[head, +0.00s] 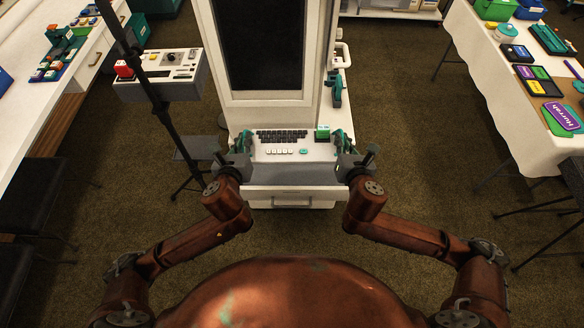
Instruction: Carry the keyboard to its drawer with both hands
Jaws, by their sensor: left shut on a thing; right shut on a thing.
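The keyboard (283,152) is a pale panel with rows of black keys, several white keys and a small green button. It appears level, in front of the tall white booth. My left gripper (241,146) is shut on its left end and my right gripper (342,146) is shut on its right end. Teal parts show at both grips, and the exact contact is too small to make out. The white drawer (262,196) with a bar handle shows just in front of and below the keyboard. The drawer's inside is hidden, and I cannot tell the gap between them.
A small green block (322,132) shows at the keyboard's right back. A control box (165,77) with a red button on a stand is at the left, by a dark pole. A white-covered table (480,75) with props stands at right. Carpet on both sides is mostly clear.

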